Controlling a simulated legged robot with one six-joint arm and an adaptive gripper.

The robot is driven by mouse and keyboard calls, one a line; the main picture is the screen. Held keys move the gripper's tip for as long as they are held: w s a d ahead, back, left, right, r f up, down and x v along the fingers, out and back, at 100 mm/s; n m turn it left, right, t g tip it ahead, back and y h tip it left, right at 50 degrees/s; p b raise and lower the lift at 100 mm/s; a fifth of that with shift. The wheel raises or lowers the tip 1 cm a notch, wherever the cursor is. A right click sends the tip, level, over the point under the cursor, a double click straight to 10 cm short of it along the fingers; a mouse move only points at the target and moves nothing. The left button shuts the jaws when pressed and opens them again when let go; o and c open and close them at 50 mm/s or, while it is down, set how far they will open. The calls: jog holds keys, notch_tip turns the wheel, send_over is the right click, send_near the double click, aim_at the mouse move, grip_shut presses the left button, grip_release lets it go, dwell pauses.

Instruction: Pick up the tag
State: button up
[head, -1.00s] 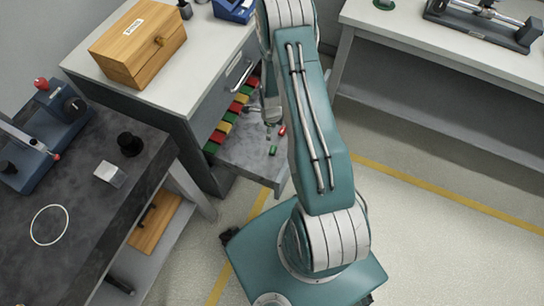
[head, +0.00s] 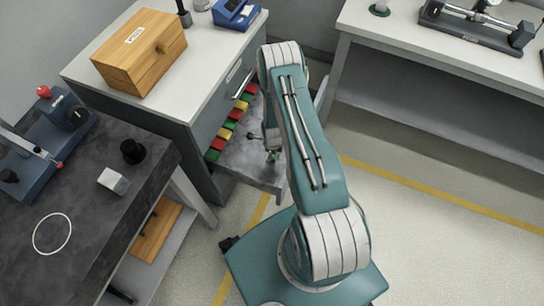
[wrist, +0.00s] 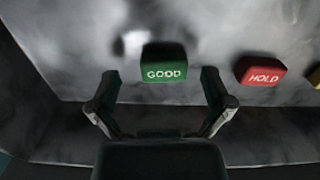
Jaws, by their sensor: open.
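In the wrist view a green tag marked GOOD (wrist: 165,73) lies on a grey metal surface. My gripper (wrist: 161,105) is open, with one finger on either side of the line to this tag; the tag sits just beyond the fingertips, and nothing is between them. A red tag marked HOLD (wrist: 261,73) lies to the right, outside the fingers. In the head view my gripper (head: 270,148) is low over the open drawer (head: 240,165), partly hidden by my arm. A small green piece shows beside it.
A row of red, yellow and green tags (head: 229,128) lies along the drawer's back. A yellow tag (wrist: 316,77) is cut off at the wrist view's right edge. A wooden box (head: 140,52) stands on the cabinet. A dark bench (head: 100,215) is at left; floor at right is clear.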

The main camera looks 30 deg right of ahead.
jog(key=shift+d+f, duration=0.25)
jog(key=shift+f, duration=0.2)
jog(key=shift+d+f, duration=0.1)
jog(key=shift+d, duration=0.2)
jog(key=shift+a, duration=0.45)
jog(key=c, duration=1)
jog(key=shift+d, duration=0.25)
